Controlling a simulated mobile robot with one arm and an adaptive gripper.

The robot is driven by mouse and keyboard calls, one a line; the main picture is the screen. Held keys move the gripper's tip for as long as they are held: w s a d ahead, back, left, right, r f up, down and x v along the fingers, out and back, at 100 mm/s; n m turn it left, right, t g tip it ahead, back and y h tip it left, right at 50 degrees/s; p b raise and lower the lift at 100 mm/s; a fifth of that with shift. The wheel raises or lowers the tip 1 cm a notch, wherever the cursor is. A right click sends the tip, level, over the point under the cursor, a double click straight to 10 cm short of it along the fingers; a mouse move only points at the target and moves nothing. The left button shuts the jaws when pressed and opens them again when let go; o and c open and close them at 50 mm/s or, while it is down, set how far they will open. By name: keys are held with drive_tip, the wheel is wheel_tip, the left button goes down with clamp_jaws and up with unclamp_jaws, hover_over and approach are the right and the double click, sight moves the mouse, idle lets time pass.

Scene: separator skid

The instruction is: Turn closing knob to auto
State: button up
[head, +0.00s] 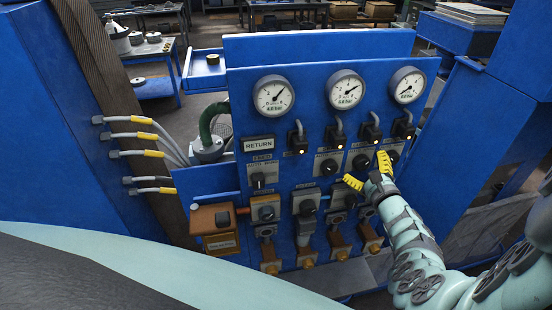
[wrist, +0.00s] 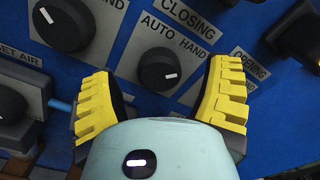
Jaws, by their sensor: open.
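The closing knob (wrist: 158,70) is a round black knob with a short white mark, on a grey plate reading CLOSING, AUTO and HAND. In the head view the knob (head: 361,162) shows small, just above and between the fingertips.
Another black knob (wrist: 62,24) is close on the left, and an OPENING plate (wrist: 250,68) is close on the right. Above are dial gauges (head: 345,89) and plugs (head: 370,131). Below are several valves (head: 304,218). An orange box (head: 213,220) sits at lower left.

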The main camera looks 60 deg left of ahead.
drive_tip(key=shift+w+a, duration=0.1)
drive_tip(key=shift+a, duration=0.6)
drive_tip(key=shift+d, duration=0.1)
drive_tip(key=c, duration=1.2)
